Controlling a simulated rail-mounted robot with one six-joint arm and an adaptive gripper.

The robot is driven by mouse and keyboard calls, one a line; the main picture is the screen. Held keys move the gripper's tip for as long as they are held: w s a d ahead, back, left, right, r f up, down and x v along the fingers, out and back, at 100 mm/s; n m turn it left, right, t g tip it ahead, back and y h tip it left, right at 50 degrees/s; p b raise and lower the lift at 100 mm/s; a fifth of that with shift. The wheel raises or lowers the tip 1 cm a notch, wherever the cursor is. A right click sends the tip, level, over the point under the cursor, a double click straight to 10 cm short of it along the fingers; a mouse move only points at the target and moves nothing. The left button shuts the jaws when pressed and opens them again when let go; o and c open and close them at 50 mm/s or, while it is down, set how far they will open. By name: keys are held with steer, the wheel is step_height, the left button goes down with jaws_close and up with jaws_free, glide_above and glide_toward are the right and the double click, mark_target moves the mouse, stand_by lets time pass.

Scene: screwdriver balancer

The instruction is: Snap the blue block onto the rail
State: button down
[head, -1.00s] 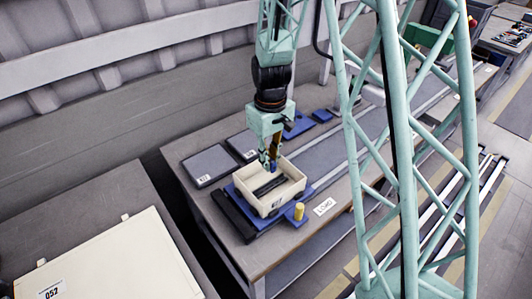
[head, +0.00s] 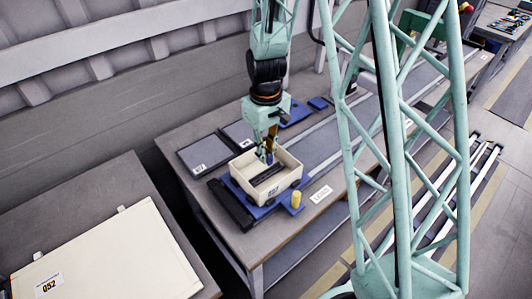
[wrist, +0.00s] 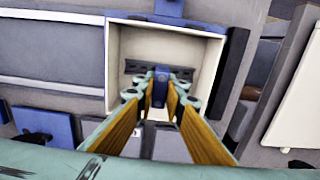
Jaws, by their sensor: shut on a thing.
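My gripper (head: 266,156) points down over the cream open box (head: 284,186), and its fingers reach to about the rim. In the wrist view my gripper (wrist: 160,88) is shut on a small dark blue block (wrist: 159,92), held between the fingertips. The dark rail (head: 268,174) lies on the floor of the box; in the wrist view the rail (wrist: 137,66) shows on both sides of the block and fingers, which hide its middle. The block appears above the rail, but I cannot tell whether they touch.
The box sits on a blue base with a yellow peg (head: 296,200) at its near corner. A black bar (head: 230,205) lies along its left side. Grey trays (head: 204,153) and blue parts (head: 295,111) stand behind. The bench's front left corner is clear.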

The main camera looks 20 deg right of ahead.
mark_target(266, 174)
steer(key=shift+f+b, duration=2.1)
steer(key=shift+f, duration=1.25)
steer(key=shift+f+b, duration=0.8)
steer(key=shift+f, duration=0.05)
stand_by(1.0)
steer(key=c, duration=2.6)
jaws_free()
steer(key=shift+r, duration=0.15)
steer(key=shift+r, duration=5.85)
steer(key=shift+r, duration=0.2)
